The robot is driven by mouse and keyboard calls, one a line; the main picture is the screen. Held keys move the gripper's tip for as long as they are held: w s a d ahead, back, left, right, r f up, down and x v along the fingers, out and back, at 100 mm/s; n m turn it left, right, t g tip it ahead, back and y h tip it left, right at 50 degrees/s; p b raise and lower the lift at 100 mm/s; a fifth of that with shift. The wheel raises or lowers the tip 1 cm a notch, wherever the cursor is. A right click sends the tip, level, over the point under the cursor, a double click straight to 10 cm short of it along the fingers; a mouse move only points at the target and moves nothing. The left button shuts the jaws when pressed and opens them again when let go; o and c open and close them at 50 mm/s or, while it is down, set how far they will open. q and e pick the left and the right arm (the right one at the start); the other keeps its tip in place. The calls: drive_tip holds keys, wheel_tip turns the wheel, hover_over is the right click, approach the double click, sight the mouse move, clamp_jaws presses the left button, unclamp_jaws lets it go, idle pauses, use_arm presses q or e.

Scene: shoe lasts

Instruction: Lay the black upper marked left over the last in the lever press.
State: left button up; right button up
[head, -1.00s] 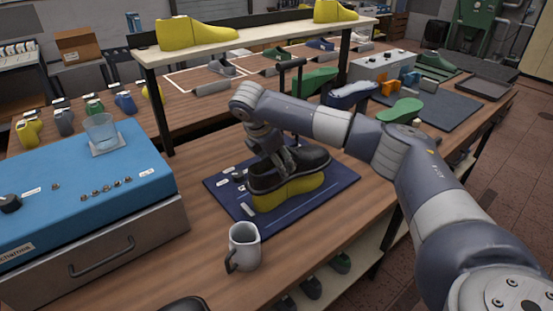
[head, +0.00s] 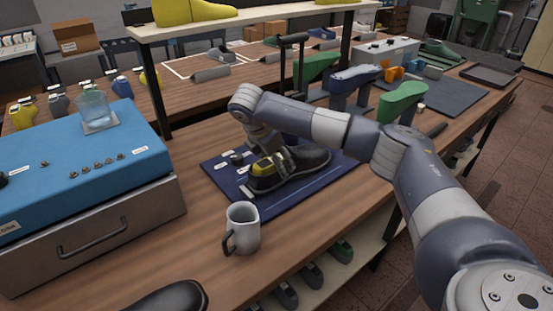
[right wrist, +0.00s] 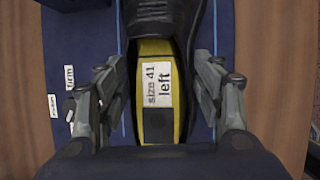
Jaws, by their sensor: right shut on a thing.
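The black upper (head: 302,163) sits low over the yellow last (head: 264,169) on the dark blue mat (head: 226,182). Only the last's heel end shows, inside the upper's opening. In the right wrist view a label on the last (right wrist: 153,132) reads "size 41 left", and the black upper (right wrist: 152,14) runs along both sides of it. My right gripper (right wrist: 168,95) has a finger on each side of the heel and is shut on the upper; it also shows in the head view (head: 273,157). A black T-handled lever (head: 292,40) stands behind; my arm hides its base. My left gripper is out of view.
A white mug (head: 243,228) stands just in front of the mat. A blue-topped cabinet (head: 80,165) with a glass (head: 93,106) is at the left. A black shoe-like thing (head: 170,298) is cut off at the bottom edge. Green forms (head: 402,102) stand behind my arm.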

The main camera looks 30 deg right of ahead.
drive_tip(key=shift+f+b, duration=0.55)
drive_tip(key=shift+f, duration=0.3)
idle(0.6)
drive_tip(key=o, duration=1.2)
drive_tip(key=shift+r, duration=0.1)
drive_tip(key=v, duration=1.2)
drive_tip(key=shift+a, duration=0.1)
